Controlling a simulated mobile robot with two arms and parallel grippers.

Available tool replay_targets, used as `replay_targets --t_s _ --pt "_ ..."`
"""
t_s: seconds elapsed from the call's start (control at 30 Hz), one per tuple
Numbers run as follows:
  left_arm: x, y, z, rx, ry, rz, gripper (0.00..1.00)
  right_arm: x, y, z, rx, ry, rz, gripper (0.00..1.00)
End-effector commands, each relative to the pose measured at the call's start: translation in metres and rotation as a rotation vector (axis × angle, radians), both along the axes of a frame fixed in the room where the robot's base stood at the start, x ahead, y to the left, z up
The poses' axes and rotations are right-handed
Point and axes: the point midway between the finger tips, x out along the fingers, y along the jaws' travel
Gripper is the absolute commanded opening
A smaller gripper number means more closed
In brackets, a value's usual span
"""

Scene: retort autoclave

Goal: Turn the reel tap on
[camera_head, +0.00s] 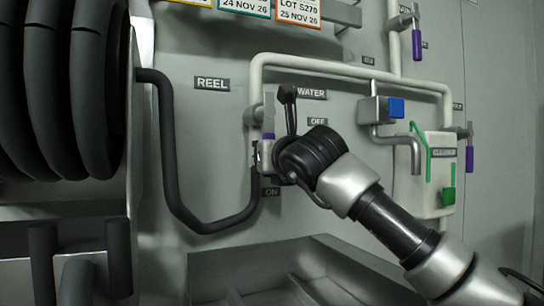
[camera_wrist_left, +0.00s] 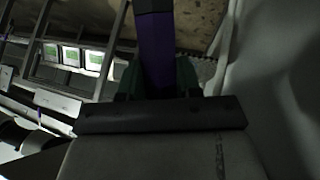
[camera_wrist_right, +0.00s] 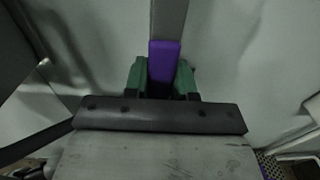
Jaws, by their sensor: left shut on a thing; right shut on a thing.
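The reel tap's lever has a grey upper part (camera_head: 269,110) and a purple grip (camera_head: 268,136), on the white pipe beside the REEL label (camera_head: 212,84). The lever hangs down, towards the ON label (camera_head: 271,192); the OFF label (camera_head: 317,121) is to its right. My right gripper (camera_wrist_right: 164,80) is shut on the purple grip (camera_wrist_right: 164,60), with the grey lever extending beyond. In the head view its wrist hides the fingers. My left gripper (camera_wrist_left: 158,80) is outside the head view. Its wrist view shows the green fingers shut on a purple bar (camera_wrist_left: 156,45), whose identity is unclear.
A black hose (camera_head: 175,180) bends below the tap, and the hose reel (camera_head: 70,90) fills the upper left. A sink (camera_head: 270,265) lies below. To the right are a blue-knobbed spout (camera_head: 396,108), a white box (camera_head: 432,170) and other purple-gripped levers (camera_head: 469,158).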

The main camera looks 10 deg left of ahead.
Motion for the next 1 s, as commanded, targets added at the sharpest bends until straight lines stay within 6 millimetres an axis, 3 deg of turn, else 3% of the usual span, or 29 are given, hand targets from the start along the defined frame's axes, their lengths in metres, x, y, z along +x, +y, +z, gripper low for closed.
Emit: replay_targets --t_s 0.07,0.1,0.27,0.67,1.0 --pt "0.000 0.000 0.001 -0.001 -0.001 0.000 0.00 -0.001 0.000 0.000 0.010 0.007 0.004 0.00" --pt "0.000 0.000 0.001 -0.001 0.000 0.000 0.00 -0.001 0.000 0.000 0.010 0.007 0.004 0.28" --pt "0.000 0.000 0.001 -0.001 0.000 0.000 0.00 0.000 0.000 0.000 0.007 0.005 0.004 0.51" --pt "0.000 0.000 0.001 -0.001 0.000 0.000 0.00 -0.006 -0.004 0.001 0.006 0.002 0.004 0.51" --pt "0.000 0.000 0.001 -0.001 0.000 0.000 0.00 -0.050 -0.034 0.000 0.004 0.001 0.004 0.51"
